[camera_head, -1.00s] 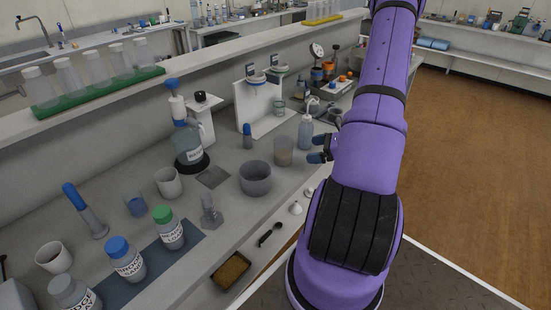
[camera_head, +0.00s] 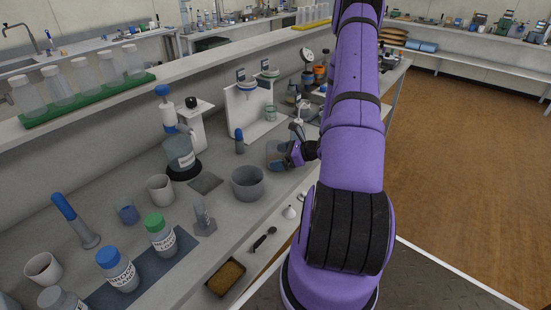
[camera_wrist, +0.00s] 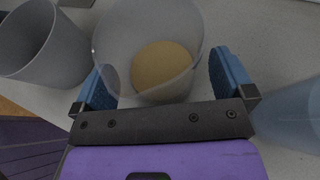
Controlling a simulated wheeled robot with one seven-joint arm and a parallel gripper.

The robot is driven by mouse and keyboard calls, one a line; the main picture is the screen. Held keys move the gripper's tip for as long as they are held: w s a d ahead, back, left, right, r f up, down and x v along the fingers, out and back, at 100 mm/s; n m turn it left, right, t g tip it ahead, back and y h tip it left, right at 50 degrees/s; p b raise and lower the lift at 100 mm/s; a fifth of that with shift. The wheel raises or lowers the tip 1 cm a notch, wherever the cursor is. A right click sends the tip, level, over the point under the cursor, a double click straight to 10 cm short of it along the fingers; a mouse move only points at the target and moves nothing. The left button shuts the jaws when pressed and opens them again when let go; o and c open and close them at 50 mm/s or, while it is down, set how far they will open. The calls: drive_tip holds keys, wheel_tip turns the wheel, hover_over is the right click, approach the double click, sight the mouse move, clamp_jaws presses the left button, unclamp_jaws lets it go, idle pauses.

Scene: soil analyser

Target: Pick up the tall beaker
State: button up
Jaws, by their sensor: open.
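The tall beaker, clear with tan material in its bottom, stands upright on the bench; in the head view its visible part (camera_head: 274,153) is partly covered by my gripper (camera_head: 285,157). In the wrist view the beaker (camera_wrist: 148,30) stands between the two blue fingers of my gripper (camera_wrist: 168,82). The fingers are spread, one on each side of it, with a gap visible at the right finger. Whether the left finger touches the glass I cannot tell.
A wide grey beaker (camera_head: 248,184) stands close on the left, also in the wrist view (camera_wrist: 38,42). A translucent bluish vessel (camera_wrist: 290,112) is close on the right in the wrist view. A small white funnel (camera_head: 289,212) and black scoop (camera_head: 264,238) lie near the bench's front edge.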

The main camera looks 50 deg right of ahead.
drive_tip(key=c, duration=1.1)
drive_tip(key=shift+r, duration=0.15)
